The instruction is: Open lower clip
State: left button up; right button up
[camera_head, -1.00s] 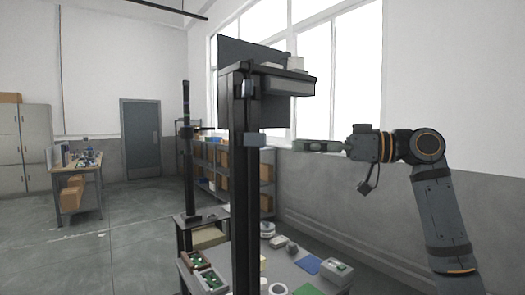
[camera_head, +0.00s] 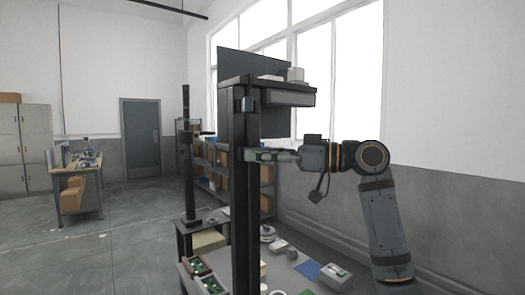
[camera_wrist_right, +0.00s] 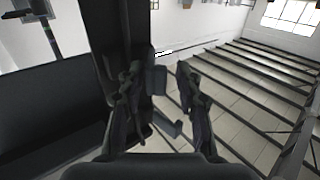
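The dark lift column (camera_head: 238,190) stands upright in the middle of the head view. A small dark clip (camera_head: 248,104) is on its upper part, under the top shelf. A grey piece (camera_head: 249,153), which looks like the lower clip, is at mid-height and partly hidden by my right gripper. My right gripper (camera_head: 268,155) reaches in from the right, level with it. In the wrist view the right gripper (camera_wrist_right: 160,100) is open, its two fingers apart, with a grey block (camera_wrist_right: 156,80) and a hook-like piece (camera_wrist_right: 171,124) between or just beyond them. Contact is unclear. My left gripper is not in view.
A top shelf (camera_head: 285,98) with a dark panel (camera_head: 240,62) juts from the column. Below is a table with a blue sheet (camera_head: 308,269) and a grey box (camera_head: 337,276). A second column (camera_head: 187,150) stands behind to the left. Open floor lies left.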

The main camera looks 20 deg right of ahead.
jog(key=shift+d, duration=0.1)
grip_shut()
jog(key=shift+f+t, duration=0.1)
jog(key=shift+t, duration=0.2)
jog(key=shift+s+a+m+t+h, duration=0.2)
jog(key=shift+a+m+t+h, duration=0.05)
jog(key=shift+m+t+h, duration=0.3)
jog(key=shift+s+a+m+t+h+p, duration=0.15)
jog(key=shift+a+m+t+h+p, duration=0.15)
jog(key=shift+m+t+h+p, duration=0.45)
jog(key=shift+s+a+m+t+h+p, duration=0.2)
jog(key=shift+a+m+t+h+p, duration=0.1)
jog(key=shift+m+t+h, duration=0.8)
jog(key=shift+s+a+m+t+h+p, duration=0.15)
jog(key=shift+a+m+t+h+p, duration=0.15)
jog(key=shift+m+t+h+p, duration=0.65)
jog(key=shift+g+h+b, duration=0.35)
